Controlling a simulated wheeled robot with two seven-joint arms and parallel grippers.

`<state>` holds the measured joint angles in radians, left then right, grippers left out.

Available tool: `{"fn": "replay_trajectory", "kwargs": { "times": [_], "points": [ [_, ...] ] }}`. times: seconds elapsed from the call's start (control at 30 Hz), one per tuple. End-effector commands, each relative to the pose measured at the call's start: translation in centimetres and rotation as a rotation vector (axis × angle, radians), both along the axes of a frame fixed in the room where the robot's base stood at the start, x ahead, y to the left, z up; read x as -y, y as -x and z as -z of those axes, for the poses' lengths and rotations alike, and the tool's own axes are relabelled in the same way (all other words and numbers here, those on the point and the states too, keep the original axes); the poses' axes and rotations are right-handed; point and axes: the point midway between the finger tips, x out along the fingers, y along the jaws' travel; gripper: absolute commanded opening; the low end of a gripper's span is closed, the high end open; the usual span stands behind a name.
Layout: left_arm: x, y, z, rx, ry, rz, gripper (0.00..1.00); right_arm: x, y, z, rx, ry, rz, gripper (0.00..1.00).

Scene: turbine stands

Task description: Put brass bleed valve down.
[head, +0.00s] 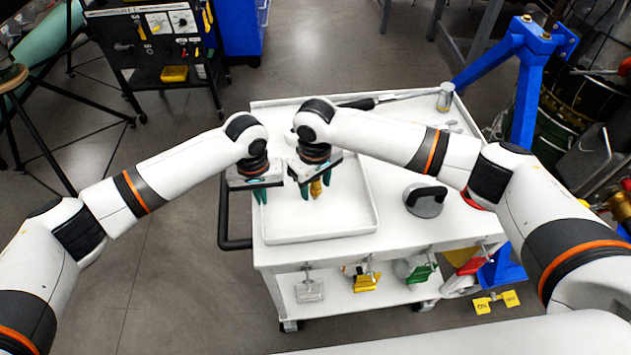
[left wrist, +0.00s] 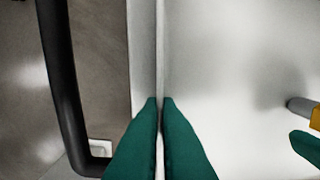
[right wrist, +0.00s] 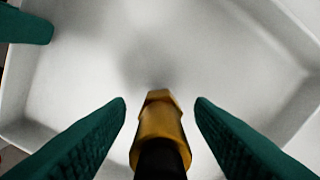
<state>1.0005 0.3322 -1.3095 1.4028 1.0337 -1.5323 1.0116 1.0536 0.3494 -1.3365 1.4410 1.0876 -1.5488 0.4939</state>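The brass bleed valve (head: 316,188) is over the floor of the white tray (head: 312,237) on the cart. In the right wrist view its brass body (right wrist: 160,122) points away from the camera, with a black part nearest me. My right gripper (right wrist: 161,104) has a finger on each side of it, with a visible gap on both sides. I cannot tell whether the valve's lower end touches the tray. My left gripper (left wrist: 159,101) is shut and empty, above the tray's left wall. The valve's end (left wrist: 302,105) shows at that view's right edge.
A black suction cup (head: 426,200) stands on the cart right of the tray. A dark-handled tool (head: 368,102) and a small metal cup (head: 445,97) lie farther back. The cart's black handle (head: 224,215) is at the left. The tray's front part is clear.

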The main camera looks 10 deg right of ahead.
Motion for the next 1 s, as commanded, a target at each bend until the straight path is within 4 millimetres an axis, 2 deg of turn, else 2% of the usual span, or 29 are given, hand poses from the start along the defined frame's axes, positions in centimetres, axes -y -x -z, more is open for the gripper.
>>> {"fn": "replay_trajectory", "kwargs": {
  "times": [0.2, 0.33, 0.8, 1.0],
  "points": [
    [0.0, 0.0, -0.1, 0.001, 0.001, 0.000, 0.00, 0.0, 0.0, -0.1, 0.001, 0.000, 0.000, 0.48],
    [0.0, 0.0, -0.1, 0.001, 0.001, 0.000, 0.00, 0.0, -0.1, -1.1, 0.003, -0.002, 0.000, 0.48],
    [0.0, 0.0, -0.1, 0.001, 0.001, 0.000, 0.00, 0.0, -0.1, -10.3, 0.003, -0.001, 0.000, 0.48],
    [0.0, 0.0, -0.1, 0.001, 0.001, 0.000, 0.00, 0.0, 0.0, -12.1, 0.001, -0.001, 0.000, 0.48]
  ]
}}
